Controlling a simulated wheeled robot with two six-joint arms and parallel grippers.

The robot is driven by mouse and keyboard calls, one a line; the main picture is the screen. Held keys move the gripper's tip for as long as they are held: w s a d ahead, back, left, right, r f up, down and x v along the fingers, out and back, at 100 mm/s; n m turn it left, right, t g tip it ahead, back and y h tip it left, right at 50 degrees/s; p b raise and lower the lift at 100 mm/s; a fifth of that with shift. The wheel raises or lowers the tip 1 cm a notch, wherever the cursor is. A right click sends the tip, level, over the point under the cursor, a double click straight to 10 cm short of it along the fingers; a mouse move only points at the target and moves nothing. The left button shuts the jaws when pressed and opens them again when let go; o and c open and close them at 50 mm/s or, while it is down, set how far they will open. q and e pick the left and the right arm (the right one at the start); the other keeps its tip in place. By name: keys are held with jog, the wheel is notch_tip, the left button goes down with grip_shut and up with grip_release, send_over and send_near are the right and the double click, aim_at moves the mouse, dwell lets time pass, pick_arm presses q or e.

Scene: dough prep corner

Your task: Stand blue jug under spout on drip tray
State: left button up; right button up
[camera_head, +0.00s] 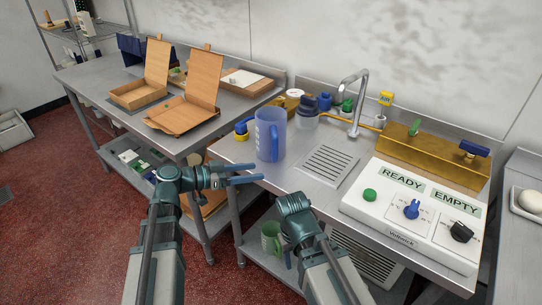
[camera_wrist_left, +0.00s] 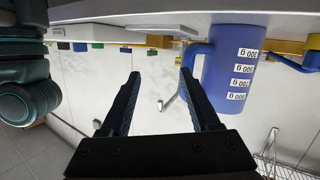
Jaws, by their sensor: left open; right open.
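The blue jug (camera_head: 268,138) stands upright on the steel counter, left of the drip tray (camera_head: 326,166), a slotted plate set in the counter. The metal spout (camera_head: 357,92) rises at the back, above the tray's far end. My left gripper (camera_head: 257,172) is open and empty in front of the jug, fingers pointing right. In the left wrist view, which is upside down, the jug (camera_wrist_left: 238,70) and its handle lie to the right, close to one fingertip of my left gripper (camera_wrist_left: 160,75). My right gripper (camera_head: 293,203) is low at the counter's front edge; its fingers are mostly hidden.
A white control panel (camera_head: 417,218) with knobs stands right of the tray. A brass-coloured trough (camera_head: 430,150) is behind it. Small jars (camera_head: 307,112) stand behind the jug. Wooden boxes (camera_head: 180,115) are on the left table. A green mug (camera_head: 271,238) is on the lower shelf.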

pick_arm(q)
jog(key=w+a+r+t+h+b, duration=0.1)
jog(key=w+a+r+t, duration=0.15)
jog(key=a, duration=0.25)
send_near(276, 146)
jog(key=shift+m, duration=0.3)
jog(key=w+d, duration=0.2)
jog(key=w+d+f, duration=0.1)
jog(key=d, duration=0.1)
jog(key=shift+w+f, duration=0.15)
jog(key=shift+w, duration=0.25)
jog(key=shift+d, duration=0.1)
jog(key=x, duration=0.5)
jog(key=shift+w, duration=0.1)
grip_shut()
dwell(0.7)
